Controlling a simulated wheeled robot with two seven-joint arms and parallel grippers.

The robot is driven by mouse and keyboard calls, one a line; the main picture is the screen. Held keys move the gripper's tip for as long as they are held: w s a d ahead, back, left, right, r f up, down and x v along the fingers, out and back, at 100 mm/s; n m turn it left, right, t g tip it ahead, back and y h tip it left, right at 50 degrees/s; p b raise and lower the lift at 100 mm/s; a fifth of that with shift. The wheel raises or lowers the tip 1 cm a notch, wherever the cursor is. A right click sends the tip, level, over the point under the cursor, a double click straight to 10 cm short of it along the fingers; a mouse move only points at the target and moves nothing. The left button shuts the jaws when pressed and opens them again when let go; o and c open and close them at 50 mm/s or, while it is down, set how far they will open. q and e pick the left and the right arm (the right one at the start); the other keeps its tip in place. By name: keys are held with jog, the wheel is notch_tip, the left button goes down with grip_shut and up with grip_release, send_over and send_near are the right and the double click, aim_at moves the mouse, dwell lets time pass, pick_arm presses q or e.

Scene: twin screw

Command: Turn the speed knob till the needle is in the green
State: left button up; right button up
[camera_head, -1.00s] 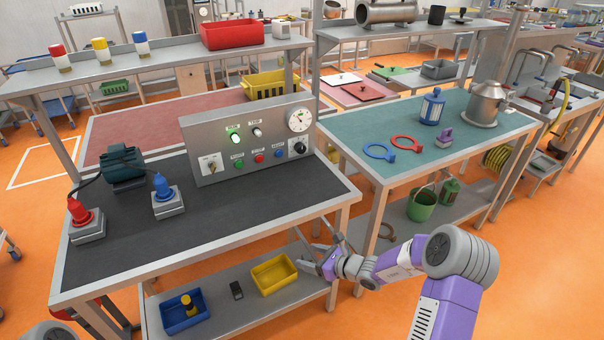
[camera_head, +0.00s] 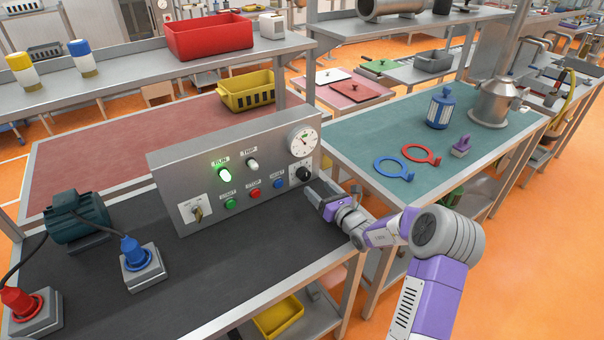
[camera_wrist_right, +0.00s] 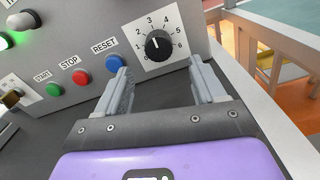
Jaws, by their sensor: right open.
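The black speed knob (camera_head: 304,174) sits on a white numbered plate at the right end of the grey control panel (camera_head: 180,175). In the right wrist view the knob (camera_wrist_right: 157,45) lies beyond and between my fingertips, apart from them, its white mark pointing near 2. The round dial (camera_head: 302,141) is above the knob. Its needle is too small to read against the green. My right gripper (camera_head: 318,190) is open and empty just in front of the knob; its fingers (camera_wrist_right: 160,75) also show in the wrist view. My left gripper is not in view.
The panel has a lit green RUN lamp (camera_head: 225,174), a TRIP lamp (camera_head: 252,163), a key switch (camera_head: 197,212), and START (camera_head: 230,204), STOP (camera_head: 254,194) and RESET (camera_head: 278,183) buttons. A blue plug (camera_head: 133,252) and a motor (camera_head: 77,221) stand left. The dark mat before the panel is clear.

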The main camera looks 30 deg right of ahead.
aim_at(306, 178)
jog(key=shift+w+a+b, duration=0.15)
jog(key=shift+w+b, duration=0.1)
jog(key=shift+w, duration=1.4)
jog(key=shift+w+a+b, duration=0.15)
jog(key=shift+w+b, duration=0.05)
jog(key=shift+w, duration=1.45)
jog(key=c, duration=1.1)
jog(key=shift+o, duration=0.2)
jog(key=shift+r+m+p, duration=0.15)
jog(key=shift+m+p, duration=1.55)
jog(key=shift+m, duration=0.1)
jog(key=shift+a+m+p, duration=0.1)
jog(key=shift+m+p, duration=1.55)
jog(key=shift+m, duration=0.45)
jog(key=o, duration=1.1)
jog(key=shift+c, duration=0.2)
